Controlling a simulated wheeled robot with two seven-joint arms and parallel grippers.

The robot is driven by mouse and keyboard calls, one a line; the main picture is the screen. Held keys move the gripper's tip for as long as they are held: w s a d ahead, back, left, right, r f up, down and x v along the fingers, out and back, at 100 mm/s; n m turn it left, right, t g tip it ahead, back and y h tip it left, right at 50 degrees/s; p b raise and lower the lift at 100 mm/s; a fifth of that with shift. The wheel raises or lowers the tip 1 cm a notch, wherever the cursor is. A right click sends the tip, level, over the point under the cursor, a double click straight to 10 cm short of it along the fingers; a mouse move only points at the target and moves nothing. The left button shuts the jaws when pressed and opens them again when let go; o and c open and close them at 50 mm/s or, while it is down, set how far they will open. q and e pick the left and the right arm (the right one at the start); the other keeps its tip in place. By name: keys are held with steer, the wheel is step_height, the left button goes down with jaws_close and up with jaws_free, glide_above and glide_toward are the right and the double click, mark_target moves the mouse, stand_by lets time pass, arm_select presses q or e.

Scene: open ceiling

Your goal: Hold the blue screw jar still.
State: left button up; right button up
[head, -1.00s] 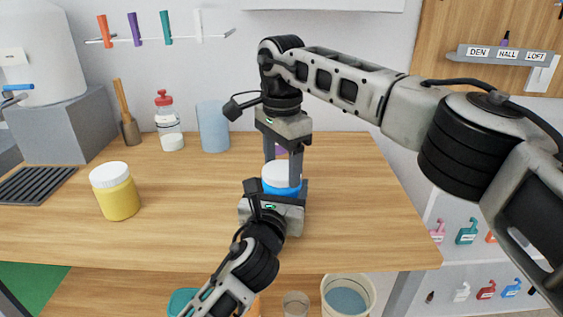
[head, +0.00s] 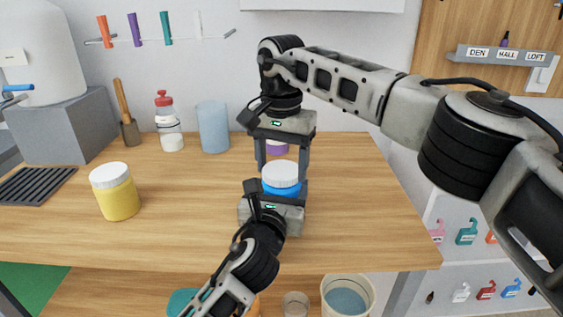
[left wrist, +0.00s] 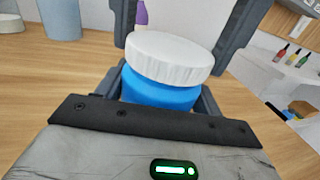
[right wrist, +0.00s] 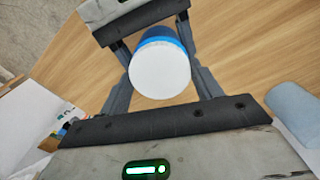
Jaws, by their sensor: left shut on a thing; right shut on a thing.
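The blue screw jar (head: 282,189) stands upright near the front of the wooden table, with a white ribbed lid (head: 281,173) on top. My left gripper (head: 282,191) comes in low from the front and is shut on the blue body. The left wrist view shows the blue body (left wrist: 160,92) between its fingers, under the lid (left wrist: 170,55). My right gripper (head: 282,168) reaches down from above and is shut on the lid, one finger on each side. The right wrist view looks down on the lid (right wrist: 160,70). Most of the jar's lower body is hidden by my left gripper.
A yellow jar (head: 118,199) with a white lid stands left on the table (head: 180,235). A red-capped bottle (head: 170,135), a light blue cylinder (head: 212,128) and a purple item (head: 277,147) stand behind. Containers, including a white bucket (head: 347,296), sit below the front edge.

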mark_target(282, 169)
steer(key=shift+r, duration=0.25)
steer(key=shift+r, duration=0.85)
steer(key=shift+r, duration=0.1)
steer(key=shift+r, duration=1.9)
arm_select(q)
steer(key=o, duration=2)
steer(key=shift+c, duration=0.2)
